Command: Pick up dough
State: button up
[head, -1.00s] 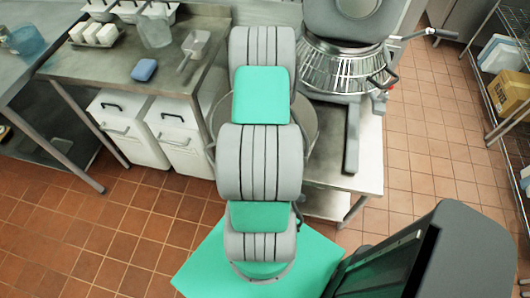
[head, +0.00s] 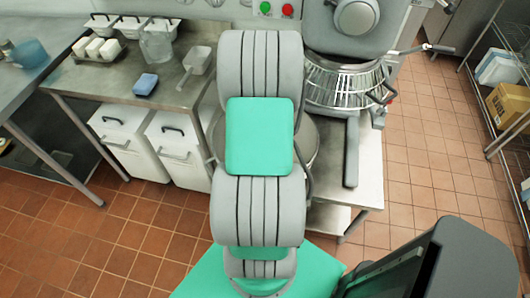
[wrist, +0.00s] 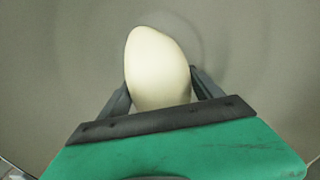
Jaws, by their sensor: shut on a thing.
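The dough (wrist: 158,70) is a smooth, pale cream lump in the middle of the wrist view. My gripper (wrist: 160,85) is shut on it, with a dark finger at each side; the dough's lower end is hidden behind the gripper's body. A plain grey surface, seemingly the inside of a bowl, surrounds it. I cannot tell whether the dough touches that surface. In the head view my arm hides both the gripper and the dough. The rim of a large metal bowl (head: 313,150) shows on either side of my arm.
A mixer with a wire guard (head: 345,85) stands behind on the right. A steel table at the left holds a blue sponge (head: 146,84), a scoop (head: 197,61) and a clear jug (head: 157,45). White bins (head: 178,148) stand below it. A wire shelf with boxes (head: 509,103) is far right. Tiled floor is open between.

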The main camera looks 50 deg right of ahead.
notch_tip(320, 180, up, 11)
jog(key=p, duration=1)
jog(key=shift+f, duration=0.15)
jog(key=shift+r, duration=0.3)
jog(key=shift+d, duration=0.1)
jog(key=shift+r+b, duration=0.3)
jog(key=shift+r, duration=1.4)
jog(key=shift+r, duration=1.5)
jog(key=shift+w, duration=0.1)
